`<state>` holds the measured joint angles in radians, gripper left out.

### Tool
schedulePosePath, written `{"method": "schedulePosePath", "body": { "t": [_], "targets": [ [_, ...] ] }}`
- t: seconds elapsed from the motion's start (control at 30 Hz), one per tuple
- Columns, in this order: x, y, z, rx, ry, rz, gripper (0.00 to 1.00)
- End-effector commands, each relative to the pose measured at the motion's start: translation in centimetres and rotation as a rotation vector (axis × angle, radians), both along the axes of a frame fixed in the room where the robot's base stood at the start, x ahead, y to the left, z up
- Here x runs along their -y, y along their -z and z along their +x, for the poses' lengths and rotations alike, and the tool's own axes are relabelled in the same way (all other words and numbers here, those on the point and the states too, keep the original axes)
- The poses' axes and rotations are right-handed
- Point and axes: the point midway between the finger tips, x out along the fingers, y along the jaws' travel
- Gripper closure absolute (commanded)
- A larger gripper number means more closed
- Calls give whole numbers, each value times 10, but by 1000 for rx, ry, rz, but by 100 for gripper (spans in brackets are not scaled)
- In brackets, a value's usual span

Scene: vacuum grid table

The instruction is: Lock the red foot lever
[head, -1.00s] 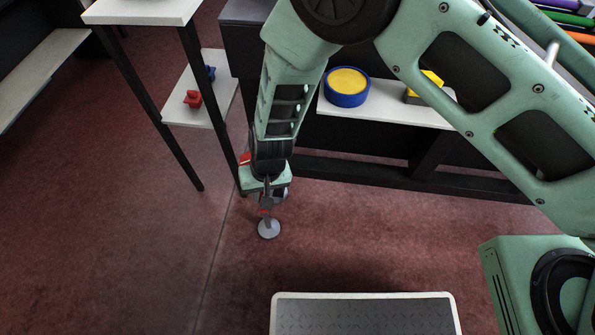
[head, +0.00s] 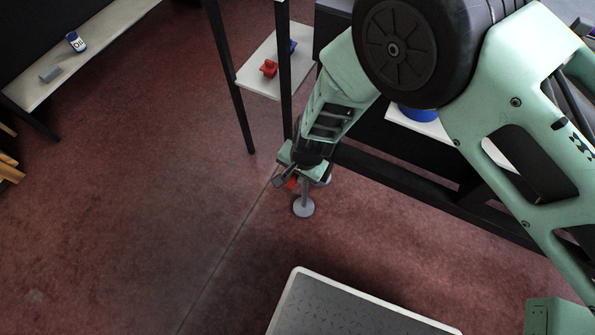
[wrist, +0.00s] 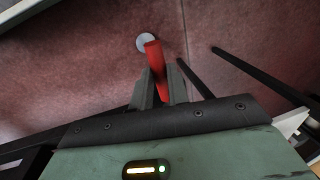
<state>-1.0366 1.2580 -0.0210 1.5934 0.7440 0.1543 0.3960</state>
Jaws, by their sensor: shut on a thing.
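The red foot lever (wrist: 154,56) shows in the wrist view as a red bar standing out between the two dark fingers of my gripper (wrist: 161,78). My gripper is shut on it. In the head view my gripper (head: 286,181) is low over the floor, with a small part of the red lever (head: 291,184) beside it. A round grey foot pad (head: 304,207) on a thin post stands on the floor just below; the pad also shows behind the lever in the wrist view (wrist: 146,42). My gripper hides part of the lever, including its pivot.
Table legs (head: 284,75) and a dark lower rail (head: 430,195) stand close by. A white shelf (head: 255,80) holds a red piece (head: 269,68). A grey-topped step (head: 340,305) lies in front.

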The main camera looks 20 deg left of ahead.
Motion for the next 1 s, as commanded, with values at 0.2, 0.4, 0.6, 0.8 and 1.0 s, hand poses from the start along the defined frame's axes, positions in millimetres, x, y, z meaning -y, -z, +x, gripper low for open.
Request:
{"method": "schedulePosePath", "body": {
  "t": [0.2,0.4,0.6,0.8,1.0],
  "targets": [
    [-1,0,1,2,3,2,100],
    [-1,0,1,2,2,2,61],
    [-1,0,0,1,1,2,61],
    [1,-17,1,2,2,4,61],
    [9,-59,0,2,1,4,61]
  ]
}}
